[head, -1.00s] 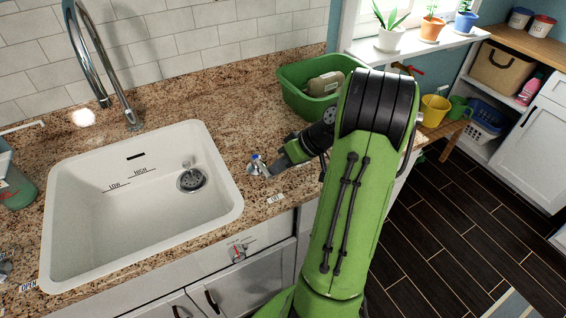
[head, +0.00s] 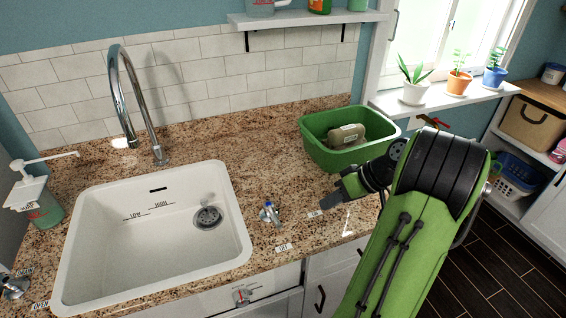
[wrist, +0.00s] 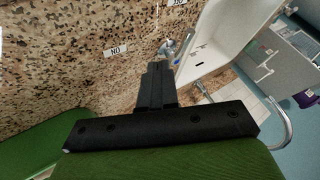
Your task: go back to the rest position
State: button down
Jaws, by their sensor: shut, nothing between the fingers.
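My gripper (head: 334,196) is shut and empty. It hangs over the granite counter, right of the small blue-topped tap valve (head: 269,213) and in front of the green tub. A clear gap lies between the fingertips and the valve in the head view. In the wrist view my shut fingers (wrist: 156,84) point toward the same valve (wrist: 167,48), with speckled counter behind them. My green arm reaches in from the lower right of the head view and hides part of the counter's front edge.
A white sink (head: 75,245) with a tall chrome faucet (head: 150,120) lies left. A soap dispenser (head: 40,205) stands far left. Potted plants line the windowsill. The counter behind the valve is clear.

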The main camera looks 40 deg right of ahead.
jog(key=w+a+r+n+g+h, duration=0.15)
jog(key=a+r, duration=0.25)
jog(key=a, duration=0.5)
jog(key=a+r+g+h, duration=0.1)
jog(key=a+r+h, duration=0.15)
jog(key=a, duration=0.75)
jog(key=s+a+r+t+h, duration=0.1)
jog(key=s+a, duration=0.5)
jog(key=s, duration=0.6)
jog(key=shift+r+m+t, duration=0.25)
jog(key=shift+m+t, duration=0.1)
jog(key=shift+t, duration=0.1)
